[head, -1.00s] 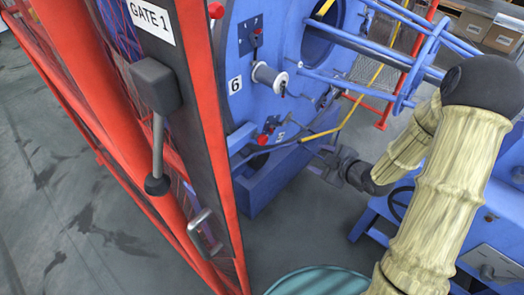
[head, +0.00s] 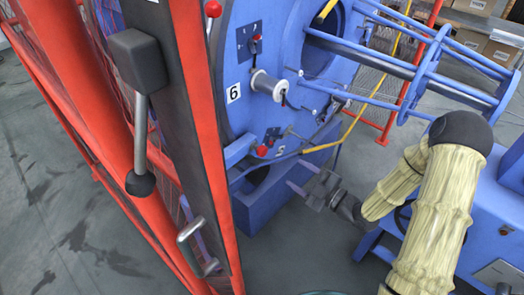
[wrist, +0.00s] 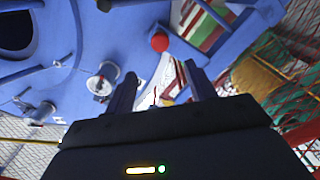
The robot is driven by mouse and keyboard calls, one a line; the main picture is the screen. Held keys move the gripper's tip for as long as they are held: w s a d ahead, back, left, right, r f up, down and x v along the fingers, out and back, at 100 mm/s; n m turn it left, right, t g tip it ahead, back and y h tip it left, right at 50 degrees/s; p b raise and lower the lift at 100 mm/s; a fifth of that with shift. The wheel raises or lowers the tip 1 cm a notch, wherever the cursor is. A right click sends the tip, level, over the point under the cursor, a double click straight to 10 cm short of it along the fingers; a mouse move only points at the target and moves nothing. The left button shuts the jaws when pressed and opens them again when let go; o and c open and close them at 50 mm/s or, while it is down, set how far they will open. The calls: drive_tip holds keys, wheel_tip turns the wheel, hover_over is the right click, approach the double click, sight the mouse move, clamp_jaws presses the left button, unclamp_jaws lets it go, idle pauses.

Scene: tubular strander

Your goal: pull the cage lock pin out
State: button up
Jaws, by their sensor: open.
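A red ball knob (head: 213,9) stands at the upper left edge of the blue cage disc (head: 290,50), close to the red gate post. It looks like the lock pin's handle, but its shaft is not clear. A red ball (wrist: 160,41) also shows in the wrist view, beyond and between my fingers; I cannot tell whether it is the same knob. My gripper (head: 302,194) is open and empty, low in front of the machine's blue base. Its two dark fingers (wrist: 160,92) show apart in the wrist view, with nothing between them.
The red gate post (head: 205,140) with a black lever (head: 140,130) and a handle (head: 193,245) stands at left. A blue cabinet (head: 495,215) stands right of my arm. Floor between is clear.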

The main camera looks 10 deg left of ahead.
sight(265, 153)
drive_tip(key=x, duration=1.5)
drive_tip(key=shift+w, duration=0.15)
drive_tip(key=shift+a, duration=0.1)
drive_tip(key=shift+c, duration=0.4)
drive_tip(key=c, duration=1.1)
drive_tip(key=shift+w+v, duration=0.15)
drive_tip(key=shift+v, duration=0.8)
drive_tip(key=shift+w+v, duration=0.15)
drive_tip(key=shift+v, duration=0.85)
clamp_jaws()
drive_tip(key=shift+s+a+f, duration=0.2)
drive_tip(key=shift+s+a, duration=0.05)
drive_tip(key=shift+s, duration=0.1)
drive_tip(key=o, duration=1.1)
unclamp_jaws()
drive_tip(key=shift+d, duration=0.1)
drive_tip(key=shift+c, duration=0.2)
drive_tip(key=shift+o, duration=0.6)
drive_tip(key=shift+r, duration=0.1)
